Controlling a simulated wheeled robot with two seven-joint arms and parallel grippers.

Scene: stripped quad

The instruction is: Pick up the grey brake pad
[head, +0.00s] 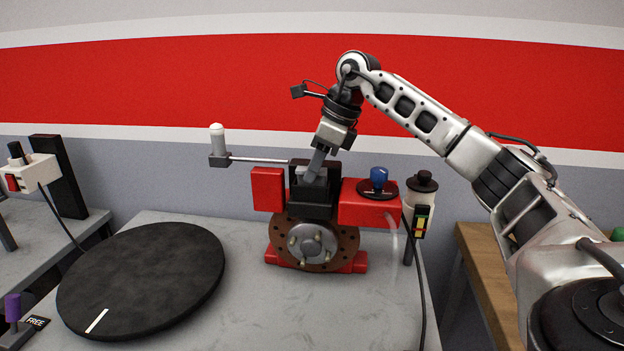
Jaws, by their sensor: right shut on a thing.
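My right gripper (315,172) reaches down from above into the top of a black caliper block (313,210). Its jaws are shut on a small grey piece, which looks like the grey brake pad (301,174). The fingers and the black housing hide most of the pad. I cannot tell whether it still touches the block. The block sits over a brown drilled disc (345,244) with a silver hub. My left gripper is not in view.
Red blocks (267,190) flank the caliper, with a blue-knobbed part (378,178) on the right one. A thin rod with a white-capped cylinder (217,138) extends left. A black round turntable (140,278) covers the left of the grey table (245,310). The front middle is clear.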

